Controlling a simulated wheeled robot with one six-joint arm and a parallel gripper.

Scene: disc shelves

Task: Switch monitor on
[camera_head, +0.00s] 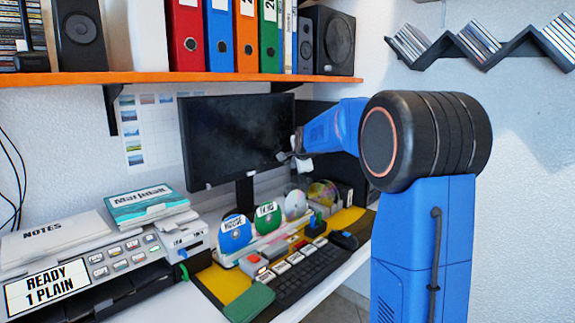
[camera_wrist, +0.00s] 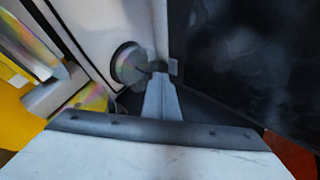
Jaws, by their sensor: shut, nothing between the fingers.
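The black monitor (camera_head: 232,138) stands on the desk under the orange shelf, and its screen is dark. My gripper (camera_head: 283,156) is shut and empty, in front of the monitor's right side near its lower edge. In the wrist view the narrow closed fingertips (camera_wrist: 162,72) point forward beside the dark monitor screen (camera_wrist: 250,62), which fills the right. I cannot tell whether the fingertips touch the monitor. No power button can be made out in either view.
A keyboard (camera_head: 308,274), a rack of discs with a blue disc (camera_head: 235,234), and a mouse (camera_head: 344,241) lie in front of the monitor. A printer (camera_head: 85,262) stands at left. The orange shelf (camera_head: 150,78) with binders and speakers hangs above.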

